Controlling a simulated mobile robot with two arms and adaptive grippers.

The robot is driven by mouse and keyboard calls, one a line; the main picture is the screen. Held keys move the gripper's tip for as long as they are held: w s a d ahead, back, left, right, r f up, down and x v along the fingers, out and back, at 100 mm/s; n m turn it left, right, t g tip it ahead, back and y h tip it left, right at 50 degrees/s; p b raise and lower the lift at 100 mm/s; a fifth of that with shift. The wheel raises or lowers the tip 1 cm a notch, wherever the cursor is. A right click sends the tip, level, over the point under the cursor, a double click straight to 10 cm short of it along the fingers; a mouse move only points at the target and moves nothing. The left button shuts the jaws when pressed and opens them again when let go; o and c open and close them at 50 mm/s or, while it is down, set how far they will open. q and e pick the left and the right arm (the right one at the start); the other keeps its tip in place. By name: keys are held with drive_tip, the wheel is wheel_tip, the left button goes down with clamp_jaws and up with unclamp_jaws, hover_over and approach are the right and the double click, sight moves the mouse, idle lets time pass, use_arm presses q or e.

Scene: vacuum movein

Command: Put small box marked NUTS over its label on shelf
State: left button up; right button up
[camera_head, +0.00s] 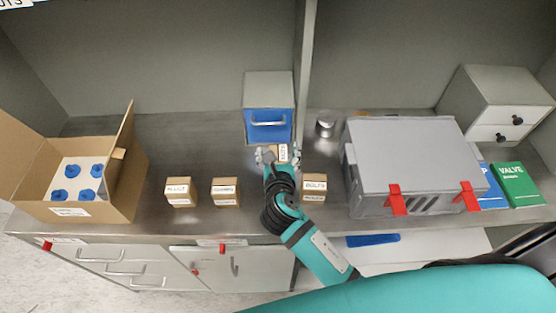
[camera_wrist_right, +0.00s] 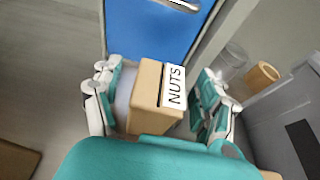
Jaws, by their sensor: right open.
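The small cardboard box marked NUTS (camera_wrist_right: 148,92) stands on the metal counter in front of the blue drawer unit; its label shows in the right wrist view. In the head view the NUTS box (camera_head: 283,152) is mostly hidden by my gripper. My right gripper (camera_wrist_right: 160,104) is open, with one finger on each side of the box; I cannot tell whether either touches it. In the head view my right gripper (camera_head: 278,156) reaches in from the front. My left gripper is not in view. The shelf label for NUTS cannot be made out.
Small labelled boxes (camera_head: 180,192), (camera_head: 226,192) stand left of my arm, and a BOLTS box (camera_head: 314,187) stands close on its right. An open carton (camera_head: 118,200) is at left, a grey case (camera_head: 400,155) at right. A divider (camera_head: 304,70) rises behind.

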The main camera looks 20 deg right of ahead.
drive_tip(key=c, duration=1.3)
clamp_jaws()
drive_tip(key=shift+r, duration=0.15)
